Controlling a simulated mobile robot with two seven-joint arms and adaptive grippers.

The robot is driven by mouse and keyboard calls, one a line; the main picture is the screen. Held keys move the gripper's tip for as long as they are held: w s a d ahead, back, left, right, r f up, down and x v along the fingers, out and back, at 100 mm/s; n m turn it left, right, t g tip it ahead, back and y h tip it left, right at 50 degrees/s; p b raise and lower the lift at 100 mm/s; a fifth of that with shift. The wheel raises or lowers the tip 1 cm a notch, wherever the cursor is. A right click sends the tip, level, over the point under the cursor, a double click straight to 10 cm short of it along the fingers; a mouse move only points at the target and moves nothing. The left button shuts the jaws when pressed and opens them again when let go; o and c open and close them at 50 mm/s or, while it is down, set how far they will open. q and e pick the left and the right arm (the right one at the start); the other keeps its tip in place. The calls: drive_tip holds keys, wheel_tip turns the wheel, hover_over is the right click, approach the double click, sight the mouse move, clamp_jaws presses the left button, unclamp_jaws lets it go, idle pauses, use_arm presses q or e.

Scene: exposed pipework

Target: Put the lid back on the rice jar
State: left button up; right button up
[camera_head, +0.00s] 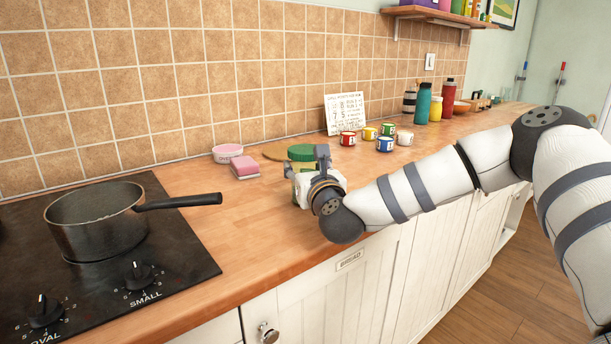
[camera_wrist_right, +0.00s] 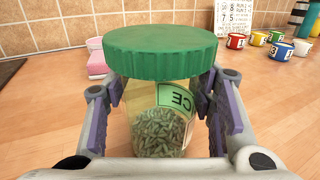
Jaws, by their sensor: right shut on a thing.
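The rice jar (camera_wrist_right: 158,130) is see-through, holds small grains and has a green label reading "CE". It stands between the two fingers of my right gripper (camera_wrist_right: 162,100). The ridged green lid (camera_wrist_right: 160,52) is over the jar's mouth and looks level; I cannot tell if it is fully seated. The lid also shows in the head view (camera_head: 301,152), at the counter's middle. My right gripper (camera_head: 306,168) is shut on the jar, just below the lid's wider rim. The fingers and wrist hide much of the jar in the head view. My left gripper is not in view.
A black hob with a pot (camera_head: 95,222) is on the left, its handle pointing right. A pink bowl (camera_head: 227,153) and pink sponge (camera_head: 244,167) lie left of the jar. Several colored cups (camera_head: 385,144) and bottles (camera_head: 422,103) stand to the right.

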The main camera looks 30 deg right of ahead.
sight(307, 149)
drive_tip(key=shift+r, duration=0.65)
drive_tip(key=r, duration=0.1)
drive_tip(key=r+p, duration=0.1)
drive_tip(key=r, duration=0.1)
drive_tip(key=shift+s+r, duration=0.25)
drive_tip(key=shift+s, duration=0.15)
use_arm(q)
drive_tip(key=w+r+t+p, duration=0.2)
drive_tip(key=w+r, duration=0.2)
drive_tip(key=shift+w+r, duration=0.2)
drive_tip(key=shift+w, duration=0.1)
use_arm(e)
drive_tip(key=s+r, duration=0.8)
drive_tip(key=s, duration=0.5)
drive_tip(key=shift+s+r, duration=0.15)
drive_tip(key=o, duration=0.8)
drive_tip(key=shift+c, duration=0.2)
clamp_jaws()
